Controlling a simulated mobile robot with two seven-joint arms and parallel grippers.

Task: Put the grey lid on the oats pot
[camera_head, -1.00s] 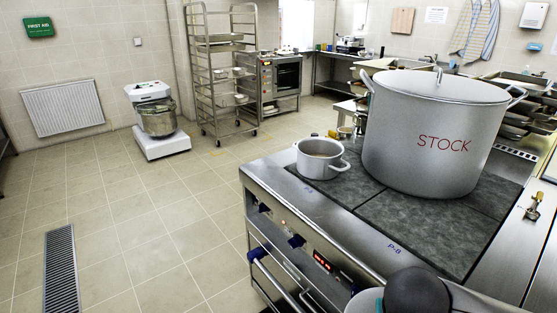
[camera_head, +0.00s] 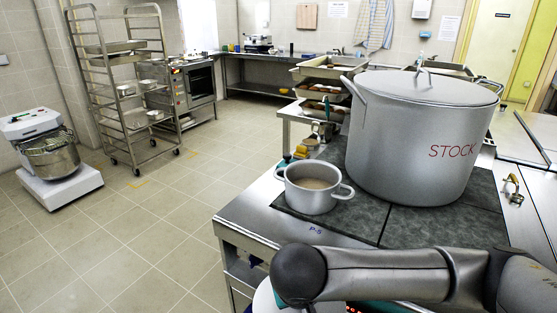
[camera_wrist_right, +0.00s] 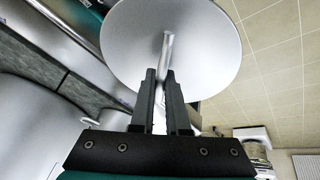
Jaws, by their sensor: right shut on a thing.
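The oats pot (camera_head: 313,195), a small grey two-handled pot, stands open on the near left part of the dark hob, with pale beige contents in it. In the right wrist view my right gripper (camera_wrist_right: 163,95) is shut on the bar handle of the round grey lid (camera_wrist_right: 205,45). The lid's disc lies just beyond the fingertips, apart from any pot as far as I can tell. In the head view my right arm crosses the bottom right, and its gripper is not clearly seen there. My left gripper is in neither view.
A large lidded pot marked STOCK (camera_head: 415,140) stands on the hob right behind the oats pot. Trays (camera_head: 325,92) stand on the counter behind it. A rack trolley (camera_head: 125,85) and a mixer (camera_head: 48,160) stand on the floor at left. The floor between is clear.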

